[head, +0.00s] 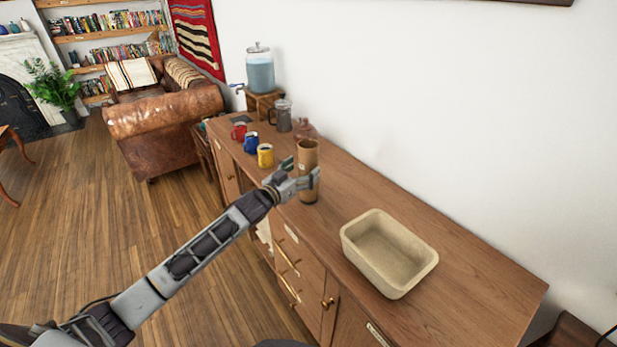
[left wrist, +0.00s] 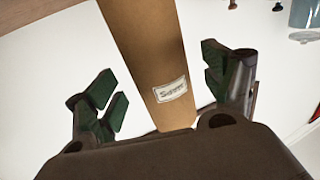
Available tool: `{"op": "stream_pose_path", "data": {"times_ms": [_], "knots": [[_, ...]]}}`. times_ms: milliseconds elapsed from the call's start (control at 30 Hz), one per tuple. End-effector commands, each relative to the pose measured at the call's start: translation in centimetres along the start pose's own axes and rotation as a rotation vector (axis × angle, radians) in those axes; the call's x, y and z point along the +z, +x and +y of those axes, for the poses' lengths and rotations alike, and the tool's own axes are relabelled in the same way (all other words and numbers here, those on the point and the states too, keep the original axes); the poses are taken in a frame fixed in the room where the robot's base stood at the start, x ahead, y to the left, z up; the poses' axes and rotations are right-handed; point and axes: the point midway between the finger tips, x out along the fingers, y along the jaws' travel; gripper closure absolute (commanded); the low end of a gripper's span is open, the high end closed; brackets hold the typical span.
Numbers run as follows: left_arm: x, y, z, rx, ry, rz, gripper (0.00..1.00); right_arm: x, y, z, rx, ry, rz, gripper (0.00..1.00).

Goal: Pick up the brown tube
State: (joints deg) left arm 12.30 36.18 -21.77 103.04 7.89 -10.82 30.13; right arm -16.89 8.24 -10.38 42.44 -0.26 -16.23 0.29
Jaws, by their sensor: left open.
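The brown tube (head: 308,160) stands upright on the wooden sideboard in the head view. It has a small white label and also shows in the left wrist view (left wrist: 150,50), between the two green-padded fingers. My left gripper (head: 303,172) is open at the tube, with its fingers on either side; a gap shows on both sides in the left wrist view (left wrist: 160,90). Part of the tube is hidden behind the gripper in the head view. My right gripper is not in view.
A beige basin (head: 390,285) sits on the sideboard (head: 480,282) to the right. Behind the tube are a brown jug (head: 305,130), yellow (head: 265,156), blue (head: 251,143) and red (head: 239,132) mugs, a glass press (head: 282,117) and a drink dispenser (head: 260,73). A white wall runs behind.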

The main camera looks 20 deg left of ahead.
Motion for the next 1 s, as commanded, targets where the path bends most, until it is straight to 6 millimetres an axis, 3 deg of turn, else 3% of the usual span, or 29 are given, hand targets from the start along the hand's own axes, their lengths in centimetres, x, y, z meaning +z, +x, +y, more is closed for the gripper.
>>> {"op": "stream_pose_path", "data": {"times_ms": [500, 1000], "knots": [[0.0, 3.5, 0.1, 0.001, -0.001, 0.001, 0.17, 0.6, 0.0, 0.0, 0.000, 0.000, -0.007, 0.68], [0.1, 3.8, 0.1, 0.001, -0.001, 0.000, 0.17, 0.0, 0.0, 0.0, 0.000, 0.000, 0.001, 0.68]]}}
